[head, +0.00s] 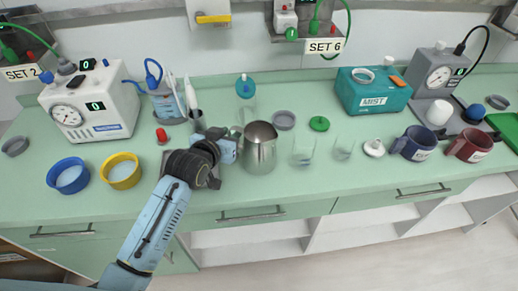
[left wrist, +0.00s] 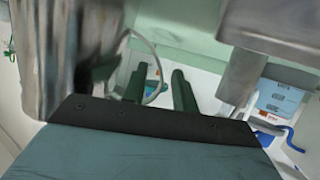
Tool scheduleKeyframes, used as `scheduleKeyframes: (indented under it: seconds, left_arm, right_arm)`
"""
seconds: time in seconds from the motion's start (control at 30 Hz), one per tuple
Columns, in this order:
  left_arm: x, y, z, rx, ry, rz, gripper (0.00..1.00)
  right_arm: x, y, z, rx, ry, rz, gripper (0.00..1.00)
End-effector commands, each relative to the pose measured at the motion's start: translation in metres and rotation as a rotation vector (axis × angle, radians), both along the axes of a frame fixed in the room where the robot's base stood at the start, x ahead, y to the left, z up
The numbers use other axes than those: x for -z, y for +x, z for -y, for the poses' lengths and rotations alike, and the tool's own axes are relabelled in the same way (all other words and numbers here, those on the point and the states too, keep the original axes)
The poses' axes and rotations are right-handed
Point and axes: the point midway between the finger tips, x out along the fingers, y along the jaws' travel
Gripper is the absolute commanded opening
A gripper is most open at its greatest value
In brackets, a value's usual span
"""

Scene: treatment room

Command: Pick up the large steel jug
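The large steel jug (head: 260,150) stands upright near the front of the green counter, with a brushed metal body. My left gripper (head: 228,149) is just left of it in the head view, at about the jug's mid-height. In the left wrist view the jug (left wrist: 65,55) fills the left side. Its thin curved handle (left wrist: 156,68) shows between the two dark fingers (left wrist: 160,88), which are apart. Whether a finger touches the handle cannot be told. My right gripper is in neither view.
A smaller steel vessel (head: 236,132) is partly hidden behind my left gripper. Clear glass beakers (head: 303,152) stand close to the right of the jug. A yellow bowl (head: 121,172) is on the left.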

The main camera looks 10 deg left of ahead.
Motion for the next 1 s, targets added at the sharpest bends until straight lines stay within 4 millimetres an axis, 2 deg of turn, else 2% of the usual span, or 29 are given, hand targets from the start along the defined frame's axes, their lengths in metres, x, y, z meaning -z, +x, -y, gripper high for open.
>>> scheduleKeyframes:
  seconds: [0.03, 0.2, 1.0]
  left_arm:
    - [0.0, -0.0002, 0.0, 0.0, 0.0, 0.0, 0.21]
    - [0.0001, -0.0003, -0.0002, 0.0, 0.0, 0.0, 0.0]
    - [0.0011, -0.0005, -0.001, 0.0, 0.004, -0.002, 0.0]
  right_arm:
    - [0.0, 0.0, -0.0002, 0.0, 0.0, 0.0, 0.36]
    - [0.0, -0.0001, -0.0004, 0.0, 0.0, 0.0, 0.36]
    - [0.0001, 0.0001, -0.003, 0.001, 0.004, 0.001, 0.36]
